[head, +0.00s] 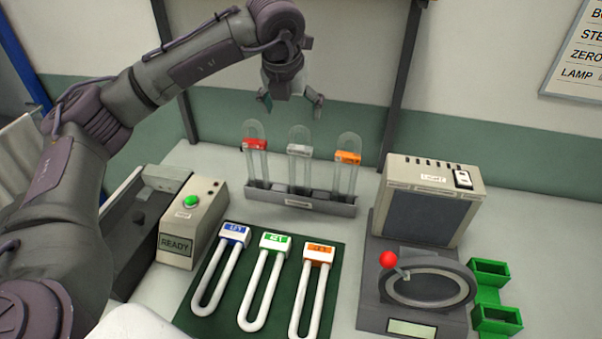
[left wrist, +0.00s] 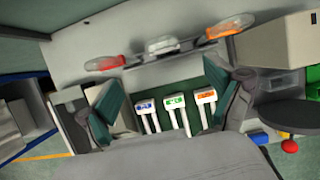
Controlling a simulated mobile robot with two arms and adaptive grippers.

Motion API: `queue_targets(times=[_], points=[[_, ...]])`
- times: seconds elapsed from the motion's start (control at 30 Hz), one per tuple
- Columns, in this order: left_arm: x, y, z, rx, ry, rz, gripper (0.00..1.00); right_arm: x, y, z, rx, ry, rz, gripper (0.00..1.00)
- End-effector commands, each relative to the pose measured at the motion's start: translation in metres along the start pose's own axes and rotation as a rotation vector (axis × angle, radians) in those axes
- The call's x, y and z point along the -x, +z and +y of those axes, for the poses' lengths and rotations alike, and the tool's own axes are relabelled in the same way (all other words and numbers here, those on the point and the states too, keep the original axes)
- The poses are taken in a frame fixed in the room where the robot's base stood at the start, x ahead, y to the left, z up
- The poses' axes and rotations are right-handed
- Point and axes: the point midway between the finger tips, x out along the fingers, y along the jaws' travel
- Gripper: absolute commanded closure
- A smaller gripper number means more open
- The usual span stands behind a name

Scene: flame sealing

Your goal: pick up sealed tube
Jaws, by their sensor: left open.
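Three clear, round-topped tubes stand upright in a grey rack (head: 300,204) at the back of the table. The left tube (head: 255,165) has a red band, the middle tube (head: 299,165) a grey-white one, the right tube (head: 346,170) an orange one. I cannot tell which is sealed. My left gripper (head: 290,102) is open and empty, above the tubes in the picture and apart from them. In the left wrist view the red (left wrist: 105,63), white (left wrist: 160,45) and orange (left wrist: 222,31) bands lie beyond the open fingers (left wrist: 163,102). My right gripper is out of view.
White U-shaped pieces with blue (head: 234,235), green (head: 274,243) and orange (head: 318,252) labels lie on a dark green mat (head: 245,315). A READY box (head: 176,247) stands left. A machine with a red knob (head: 388,259) and green bins (head: 490,270) stand right.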

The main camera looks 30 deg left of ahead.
Motion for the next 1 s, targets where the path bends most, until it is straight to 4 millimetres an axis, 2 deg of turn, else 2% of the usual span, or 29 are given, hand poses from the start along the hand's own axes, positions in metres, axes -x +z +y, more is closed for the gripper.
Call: queue_targets(times=[0.03, 0.07, 0.17, 0.3, 0.5, 0.77, 0.9, 1.0], points=[[-0.008, -0.003, 0.000, 0.000, 0.000, 0.000, 0.08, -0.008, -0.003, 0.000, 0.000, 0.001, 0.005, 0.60], [-0.010, -0.003, 0.000, 0.000, 0.000, 0.000, 0.08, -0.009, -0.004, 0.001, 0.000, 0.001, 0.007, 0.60], [-0.018, -0.003, 0.000, 0.001, 0.001, 0.003, 0.08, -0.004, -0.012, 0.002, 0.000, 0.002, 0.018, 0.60], [-0.043, -0.003, 0.000, 0.000, 0.002, 0.005, 0.08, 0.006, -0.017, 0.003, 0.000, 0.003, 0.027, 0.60], [-0.079, -0.003, -0.001, 0.000, 0.001, 0.003, 0.08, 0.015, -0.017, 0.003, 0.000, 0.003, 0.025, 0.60], [-0.098, -0.004, -0.002, -0.001, 0.001, 0.002, 0.08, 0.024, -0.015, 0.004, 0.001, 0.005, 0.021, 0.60], [-0.117, -0.008, -0.005, -0.001, 0.002, 0.004, 0.08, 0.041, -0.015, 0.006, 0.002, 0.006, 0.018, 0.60], [-0.133, -0.009, -0.005, 0.001, 0.001, 0.003, 0.08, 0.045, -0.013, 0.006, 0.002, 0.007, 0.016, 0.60]])
